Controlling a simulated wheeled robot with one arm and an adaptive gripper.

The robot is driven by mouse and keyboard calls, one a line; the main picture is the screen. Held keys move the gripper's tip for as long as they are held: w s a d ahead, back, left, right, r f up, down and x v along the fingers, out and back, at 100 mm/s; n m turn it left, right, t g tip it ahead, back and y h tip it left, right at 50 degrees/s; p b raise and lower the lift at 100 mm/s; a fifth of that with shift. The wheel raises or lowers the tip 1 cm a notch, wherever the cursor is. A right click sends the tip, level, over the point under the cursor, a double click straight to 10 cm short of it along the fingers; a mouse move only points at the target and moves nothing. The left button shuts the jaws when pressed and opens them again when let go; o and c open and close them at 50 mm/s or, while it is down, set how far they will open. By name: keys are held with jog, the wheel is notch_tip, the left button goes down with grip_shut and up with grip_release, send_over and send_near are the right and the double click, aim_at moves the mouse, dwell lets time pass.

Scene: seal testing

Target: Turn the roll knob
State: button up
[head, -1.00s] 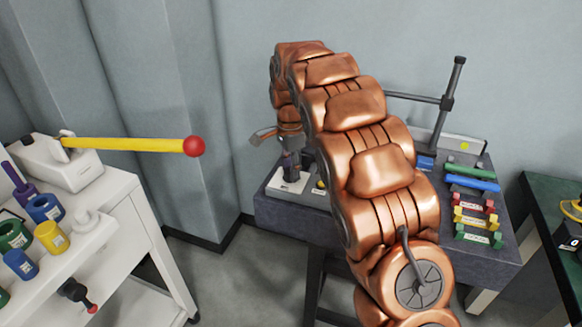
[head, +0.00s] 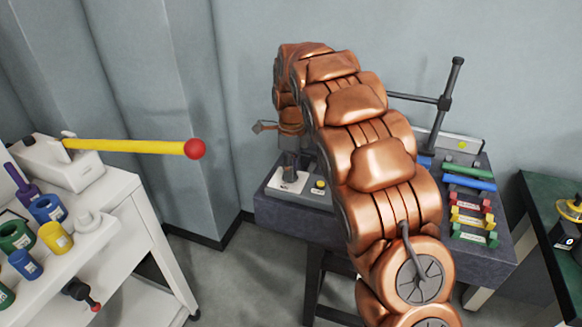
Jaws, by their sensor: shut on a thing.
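My gripper (head: 289,172) points down at the white plate (head: 284,187) on the left of the dark grey bench. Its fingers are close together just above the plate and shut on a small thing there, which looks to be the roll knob. The knob itself is hidden by the fingers, so its angle cannot be told. My copper-coloured arm covers the middle of the bench and hides part of what stands there.
A yellow button (head: 319,186) sits right of the gripper. A dark stand (head: 446,104), green and blue bars (head: 470,183) and several coloured blocks (head: 470,214) are on the bench's right. A yellow lever (head: 130,146) with a red ball extends from the white cart (head: 120,212) at left.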

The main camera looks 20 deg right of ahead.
jog(key=shift+a, duration=0.1)
dwell(0.4)
jog(key=o, duration=1.1)
jog(key=shift+o, duration=0.2)
jog(key=shift+r, duration=0.1)
notch_tip(320, 180, up, 12)
jog(key=shift+w+d, duration=0.2)
jog(key=shift+w, duration=0.05)
